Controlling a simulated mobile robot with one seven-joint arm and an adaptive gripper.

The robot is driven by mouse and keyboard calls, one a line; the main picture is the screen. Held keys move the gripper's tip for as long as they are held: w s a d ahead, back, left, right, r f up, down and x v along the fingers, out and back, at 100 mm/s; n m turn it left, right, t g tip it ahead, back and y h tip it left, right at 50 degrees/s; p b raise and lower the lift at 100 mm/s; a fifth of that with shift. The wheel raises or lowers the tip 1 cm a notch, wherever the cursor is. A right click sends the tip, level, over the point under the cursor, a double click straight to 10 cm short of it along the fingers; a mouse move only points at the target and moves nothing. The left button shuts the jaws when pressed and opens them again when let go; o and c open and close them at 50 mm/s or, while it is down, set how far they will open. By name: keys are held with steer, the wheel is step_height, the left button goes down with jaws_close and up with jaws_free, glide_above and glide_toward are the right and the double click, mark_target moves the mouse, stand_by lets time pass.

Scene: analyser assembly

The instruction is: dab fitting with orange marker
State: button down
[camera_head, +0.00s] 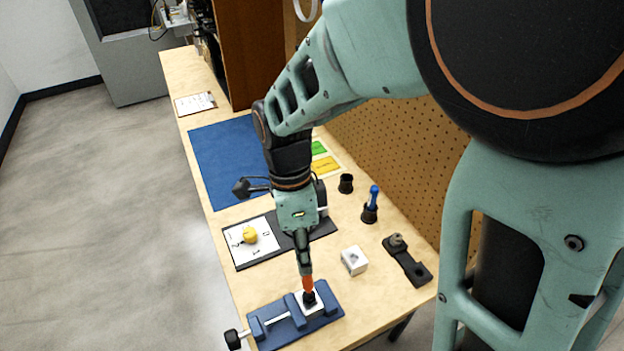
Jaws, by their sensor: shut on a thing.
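My gripper (304,268) points down over the near end of the bench and is shut on the orange marker (307,284). The marker is upright, with its lower end at a small dark fitting (309,298). I cannot tell whether they touch. The fitting sits on a pale block (302,308) between the jaws of a blue vise (328,302). The gripper fingers hide the marker's upper part.
A white block (354,260) and a black fixture (413,267) stand right of my gripper. A blue marker (373,196) stands in a dark holder, beside an empty dark cup (346,184). A yellow object (250,235) rests on a white sheet at left.

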steer(key=shift+f, duration=0.6)
stand_by(1.4)
step_height(320, 180, up, 7)
steer(key=p, duration=0.5)
steer(key=shift+r+p, duration=0.1)
steer(key=shift+p, duration=0.3)
steer(key=shift+w, duration=0.1)
stand_by(0.3)
